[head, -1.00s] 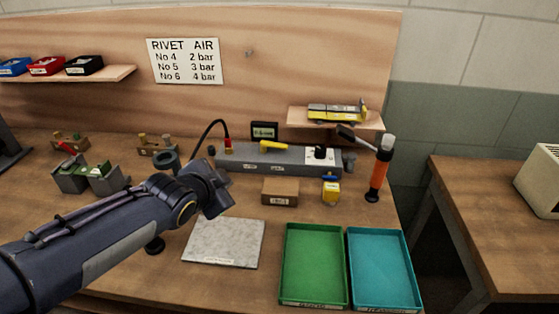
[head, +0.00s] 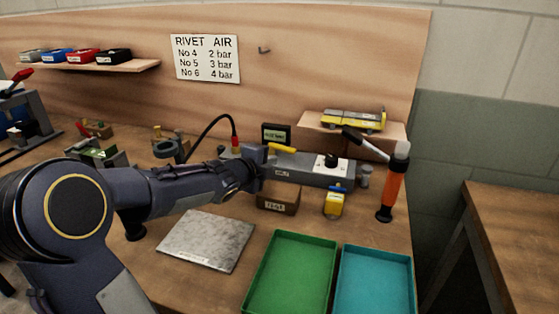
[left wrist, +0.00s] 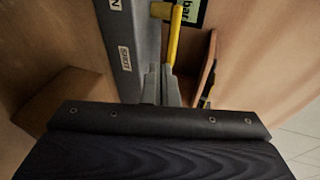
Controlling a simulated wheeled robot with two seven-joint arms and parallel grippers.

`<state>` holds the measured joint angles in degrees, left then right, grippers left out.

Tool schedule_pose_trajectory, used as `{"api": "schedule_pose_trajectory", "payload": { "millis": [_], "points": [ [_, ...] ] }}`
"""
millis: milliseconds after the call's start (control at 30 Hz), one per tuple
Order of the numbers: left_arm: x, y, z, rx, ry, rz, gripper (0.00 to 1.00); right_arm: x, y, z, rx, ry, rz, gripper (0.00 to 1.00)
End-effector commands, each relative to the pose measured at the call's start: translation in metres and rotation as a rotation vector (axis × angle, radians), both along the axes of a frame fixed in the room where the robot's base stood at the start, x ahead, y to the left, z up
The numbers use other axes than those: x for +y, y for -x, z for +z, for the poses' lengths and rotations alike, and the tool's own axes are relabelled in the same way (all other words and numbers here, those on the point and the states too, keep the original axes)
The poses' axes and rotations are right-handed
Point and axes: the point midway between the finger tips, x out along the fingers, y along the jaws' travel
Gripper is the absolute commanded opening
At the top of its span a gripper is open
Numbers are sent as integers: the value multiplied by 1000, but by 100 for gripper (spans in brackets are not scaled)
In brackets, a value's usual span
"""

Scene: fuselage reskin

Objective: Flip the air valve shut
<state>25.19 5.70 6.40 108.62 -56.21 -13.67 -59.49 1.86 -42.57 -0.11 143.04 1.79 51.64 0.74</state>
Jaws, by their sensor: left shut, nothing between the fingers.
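The air valve's yellow lever (head: 281,148) sits on the grey manifold bar (head: 308,175) at the back of the bench. In the left wrist view the lever (left wrist: 174,38) lies roughly along the bar (left wrist: 138,40), near a label reading SHUT (left wrist: 125,60). Another label is cut off at the top edge. My left gripper (head: 268,153) is at the lever's left end in the head view. Its fingers (left wrist: 161,76) are shut and empty, close to the lever's near end; I cannot tell whether they touch it. The gripper and wrist hide the bar's left part.
A brown box (head: 278,200) stands before the bar, with a small yellow item (head: 334,204) to its right. An orange-handled tool (head: 391,185) stands at the right. A gauge display (head: 276,134) is behind the lever. Green (head: 290,272) and teal (head: 374,280) trays lie in front.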

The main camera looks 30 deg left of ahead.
Motion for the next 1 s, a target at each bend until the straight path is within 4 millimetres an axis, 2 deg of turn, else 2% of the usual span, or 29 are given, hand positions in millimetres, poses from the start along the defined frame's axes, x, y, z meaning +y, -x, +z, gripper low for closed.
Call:
{"api": "schedule_pose_trajectory", "payload": {
  "millis": [33,100,300,767,1000],
  "points": [
    [-1,-10,-7,0,1,-4,0,0,0,-6,0,0,0,36],
    [-1,-22,-3,-1,1,-3,0,0,0,-4,0,0,0,36],
    [0,-44,-3,0,1,-1,0,0,0,-3,0,0,0,36],
    [0,-50,-3,0,0,-1,0,0,0,-4,0,0,0,36],
    [-8,-73,-4,-2,0,-3,0,0,0,-14,0,0,0,36]
  ]
}}
